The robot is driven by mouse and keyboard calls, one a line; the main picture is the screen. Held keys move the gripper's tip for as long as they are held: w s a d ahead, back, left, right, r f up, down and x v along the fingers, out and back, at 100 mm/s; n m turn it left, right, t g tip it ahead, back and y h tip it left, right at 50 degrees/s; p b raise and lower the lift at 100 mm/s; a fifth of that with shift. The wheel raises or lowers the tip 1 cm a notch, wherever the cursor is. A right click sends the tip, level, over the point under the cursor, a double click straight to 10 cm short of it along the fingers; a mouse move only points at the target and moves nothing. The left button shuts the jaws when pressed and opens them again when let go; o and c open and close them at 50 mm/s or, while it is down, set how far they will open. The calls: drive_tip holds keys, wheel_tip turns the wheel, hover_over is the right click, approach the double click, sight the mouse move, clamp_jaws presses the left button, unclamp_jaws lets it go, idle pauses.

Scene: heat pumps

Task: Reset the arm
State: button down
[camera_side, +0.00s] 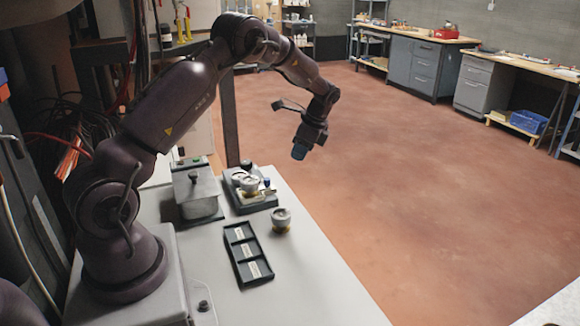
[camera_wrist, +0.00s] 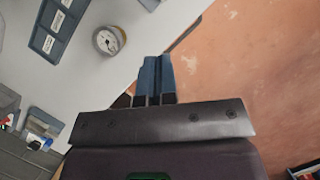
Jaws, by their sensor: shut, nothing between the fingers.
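My gripper (camera_side: 299,152) hangs in the air above the table's right edge in the side view, at the end of my bent arm. In the wrist view the blue fingers of my gripper (camera_wrist: 156,78) are together with nothing between them. It touches nothing that I can see. On the white table (camera_side: 310,270), a round gauge (camera_side: 281,219) with a yellowish base stands below my gripper. It also shows in the wrist view as a round dial (camera_wrist: 109,40), apart from the fingers.
A black tray (camera_side: 233,253) with labelled compartments lies near the gauge. A grey lidded box (camera_side: 197,193) and a dark fixture (camera_side: 262,203) holding round parts stand behind. A dark post (camera_side: 229,120) rises near the arm. Open floor (camera_side: 430,170) lies to the right.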

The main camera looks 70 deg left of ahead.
drive_tip(key=s+d+r+n+t+h, duration=0.1)
drive_tip(key=s+d+r+n+t, duration=0.2)
drive_tip(key=s+d+r, duration=0.7)
drive_tip(key=s+d+r+n+t+h, duration=0.1)
drive_tip(key=s+d+r+n+t, duration=0.3)
drive_tip(key=s+d+r, duration=0.6)
drive_tip(key=s+d+t, duration=0.1)
drive_tip(key=d+t, duration=0.1)
drive_tip(key=d, duration=0.4)
drive_tip(key=shift+d+h, duration=0.3)
drive_tip(key=shift+d, duration=0.05)
